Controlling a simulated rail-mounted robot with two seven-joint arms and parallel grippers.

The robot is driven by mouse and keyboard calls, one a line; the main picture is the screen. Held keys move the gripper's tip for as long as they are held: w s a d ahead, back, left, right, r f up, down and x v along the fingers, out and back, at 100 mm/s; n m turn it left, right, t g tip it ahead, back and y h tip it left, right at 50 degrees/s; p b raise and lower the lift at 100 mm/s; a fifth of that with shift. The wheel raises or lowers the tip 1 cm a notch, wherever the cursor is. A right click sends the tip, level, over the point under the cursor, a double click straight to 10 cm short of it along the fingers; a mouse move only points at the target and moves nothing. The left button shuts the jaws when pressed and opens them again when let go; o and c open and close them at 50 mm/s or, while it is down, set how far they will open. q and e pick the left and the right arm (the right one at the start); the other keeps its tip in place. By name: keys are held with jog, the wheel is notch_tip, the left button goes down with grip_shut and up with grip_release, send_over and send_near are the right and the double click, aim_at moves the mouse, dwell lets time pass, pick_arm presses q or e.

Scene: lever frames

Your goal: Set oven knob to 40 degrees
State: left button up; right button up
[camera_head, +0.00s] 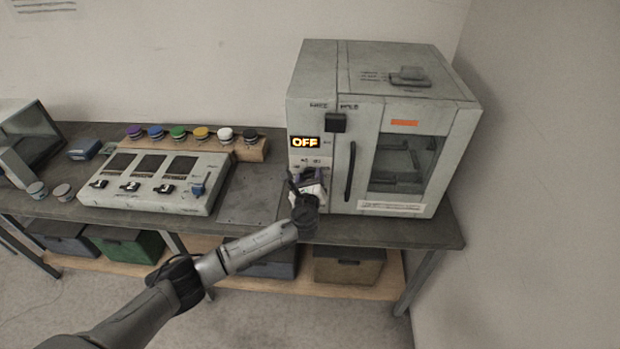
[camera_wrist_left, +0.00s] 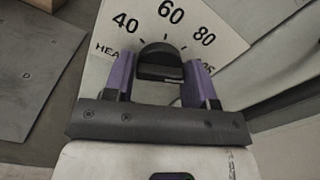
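The oven (camera_head: 420,120) stands at the right end of the bench, its orange-lettered display (camera_head: 305,142) reading "OFF". In the left wrist view, a dark rounded knob (camera_wrist_left: 160,62) sits before a white dial plate (camera_wrist_left: 215,28) marked 40, 60 and 80; the 40 is upper left of the knob, the 60 above it. In the head view my left gripper (camera_head: 308,185) is at the oven's lower front panel and hides the knob. I cannot tell the knob's exact setting. My right gripper is not in view.
The oven's dark vertical door handle (camera_head: 350,171) is just right of my left gripper. A console with switches (camera_head: 150,182) and a rack of coloured knobs (camera_head: 195,140) stand to the left. A bare grey plate (camera_head: 250,200) lies between console and oven.

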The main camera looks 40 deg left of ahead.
pick_arm(q)
jog(key=c, duration=0.5)
